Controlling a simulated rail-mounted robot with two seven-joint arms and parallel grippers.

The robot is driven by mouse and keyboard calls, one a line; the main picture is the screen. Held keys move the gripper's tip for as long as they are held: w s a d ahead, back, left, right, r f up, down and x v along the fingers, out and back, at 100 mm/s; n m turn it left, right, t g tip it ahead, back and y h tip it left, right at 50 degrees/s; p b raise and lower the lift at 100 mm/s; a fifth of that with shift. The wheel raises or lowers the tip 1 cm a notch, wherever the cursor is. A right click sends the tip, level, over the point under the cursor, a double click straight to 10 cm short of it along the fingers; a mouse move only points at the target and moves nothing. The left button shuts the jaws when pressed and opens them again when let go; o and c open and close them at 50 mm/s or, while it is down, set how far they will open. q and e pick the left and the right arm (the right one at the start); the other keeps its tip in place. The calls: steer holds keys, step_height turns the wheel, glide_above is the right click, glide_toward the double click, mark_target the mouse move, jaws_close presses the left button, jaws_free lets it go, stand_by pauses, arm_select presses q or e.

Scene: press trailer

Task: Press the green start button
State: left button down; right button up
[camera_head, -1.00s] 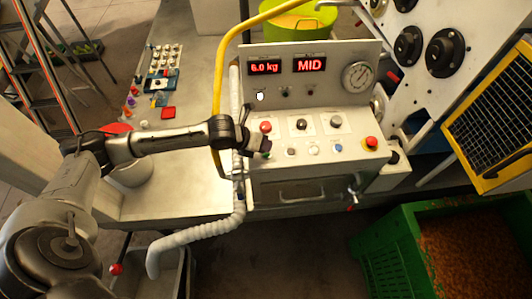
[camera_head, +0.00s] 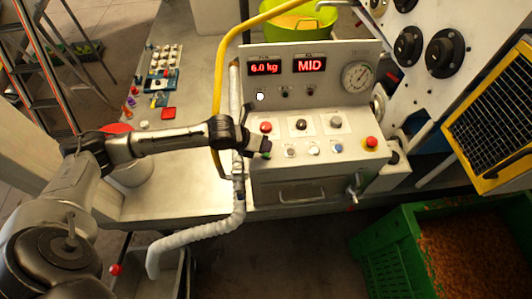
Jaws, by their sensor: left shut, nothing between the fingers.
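The control panel (camera_head: 352,165) stands in the middle with a sloped face. The green start button (camera_head: 267,155) shows as a small green patch at the left end of the lower button row, partly hidden by my gripper. My left gripper (camera_head: 264,146) reaches in from the left, shut and empty, with its tips at the panel's left edge just above the green patch. I cannot tell whether the tips touch the button. My right gripper is not in view.
A red knob (camera_head: 266,127) is close above my left gripper. A white button (camera_head: 290,152) is right of the green one; a red emergency stop (camera_head: 371,142) is further right. The displays (camera_head: 311,65) read 6.0 kg and MID.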

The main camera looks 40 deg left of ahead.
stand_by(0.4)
arm_select(q)
steer(key=shift+f, duration=0.2)
steer(key=shift+f, duration=0.2)
stand_by(0.4)
steer(key=shift+f, duration=0.4)
stand_by(0.5)
stand_by(0.3)
steer(key=shift+r+p, duration=0.6)
steer(key=shift+r, duration=0.15)
